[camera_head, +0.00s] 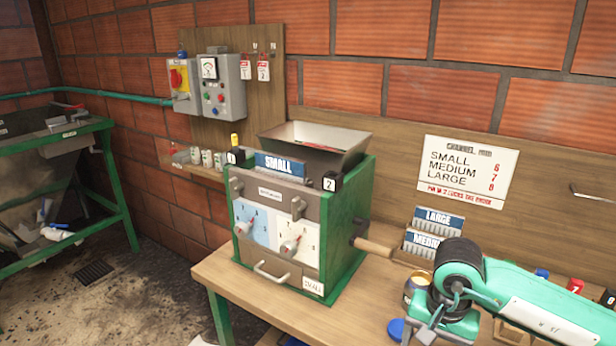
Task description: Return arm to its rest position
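A teal arm-shaped body (535,305) with a black round cap (459,262) and a white label reaches in from the lower right edge, over the bench. A green and grey machine (345,225) marked SMALL stands upright on the wooden bench (255,292). It has a metal hopper (315,137) on top and a wooden-handled crank (372,246) on its right side.
Blue LARGE and MEDIUM plates (437,220) stand in a rack right of the crank. A blue lid (396,328) and small coloured items lie near the teal body. A control box (221,87) and a sign (467,172) are on the back boards. A green-framed table (110,190) stands left.

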